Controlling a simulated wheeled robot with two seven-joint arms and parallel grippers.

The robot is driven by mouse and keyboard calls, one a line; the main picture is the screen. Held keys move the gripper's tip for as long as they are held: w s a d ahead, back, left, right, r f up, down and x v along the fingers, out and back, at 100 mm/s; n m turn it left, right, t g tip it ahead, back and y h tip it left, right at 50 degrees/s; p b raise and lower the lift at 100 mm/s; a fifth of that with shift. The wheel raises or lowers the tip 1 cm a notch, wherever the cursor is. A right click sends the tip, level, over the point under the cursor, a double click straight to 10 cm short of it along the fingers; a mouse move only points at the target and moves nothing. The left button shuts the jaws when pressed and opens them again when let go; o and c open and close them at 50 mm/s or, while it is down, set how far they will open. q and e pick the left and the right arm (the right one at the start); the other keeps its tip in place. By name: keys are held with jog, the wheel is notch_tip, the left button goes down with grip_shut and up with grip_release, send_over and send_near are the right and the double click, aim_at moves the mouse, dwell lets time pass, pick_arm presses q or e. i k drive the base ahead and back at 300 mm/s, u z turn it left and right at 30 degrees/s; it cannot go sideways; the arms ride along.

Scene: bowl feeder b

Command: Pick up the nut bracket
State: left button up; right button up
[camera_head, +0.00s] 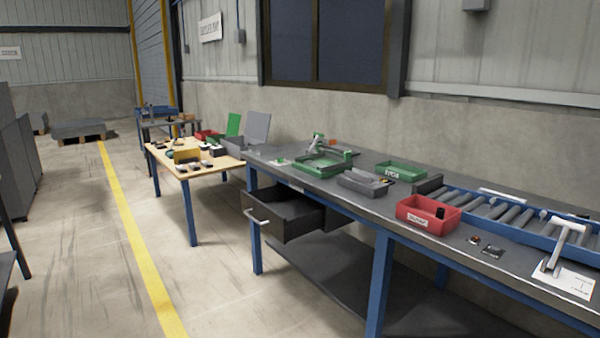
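I cannot pick out the nut bracket for certain at this distance. Two small parts lie on the dark bench top in front of the red bin: a small brown and dark part (474,240) and a flat dark part (492,251). The red bin (418,219) has a white label and a black block (440,212) at its right end. A grey tray (362,184) left of it holds something I cannot make out. Neither of my grippers is in view.
The long workbench (400,202) has blue legs, and its drawer (290,216) stands open into the aisle. A green bin (400,170), a green fixture (320,163), a roller conveyor (510,212) and a white-handled device (565,245) stand on it.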

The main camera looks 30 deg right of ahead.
aim_at(370, 179)
jog(key=u, duration=0.35)
jog(key=i, duration=1.7)
jog(key=z, duration=0.35)
